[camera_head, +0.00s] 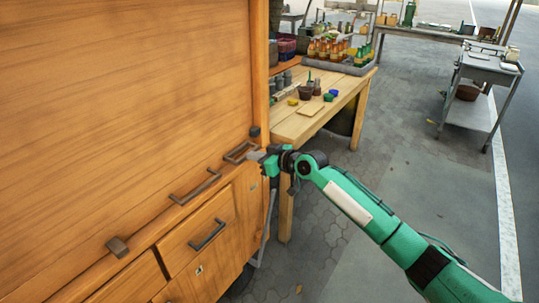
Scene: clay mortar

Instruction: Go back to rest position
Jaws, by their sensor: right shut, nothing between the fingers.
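My right gripper (256,155) is at the end of the green arm that comes in from the lower right. It is shut, with nothing seen between its fingers. It is close to the front of a wooden cabinet (120,90), beside a dark handle (240,152) near the cabinet's right edge. I cannot tell whether it touches the handle. My left gripper is not in view.
The cabinet has more dark handles (195,187) and a drawer (190,240). A wooden table (345,92) with pots and bottles stands behind. A grey cart (485,70) stands at the right. The paved floor (420,170) between is clear.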

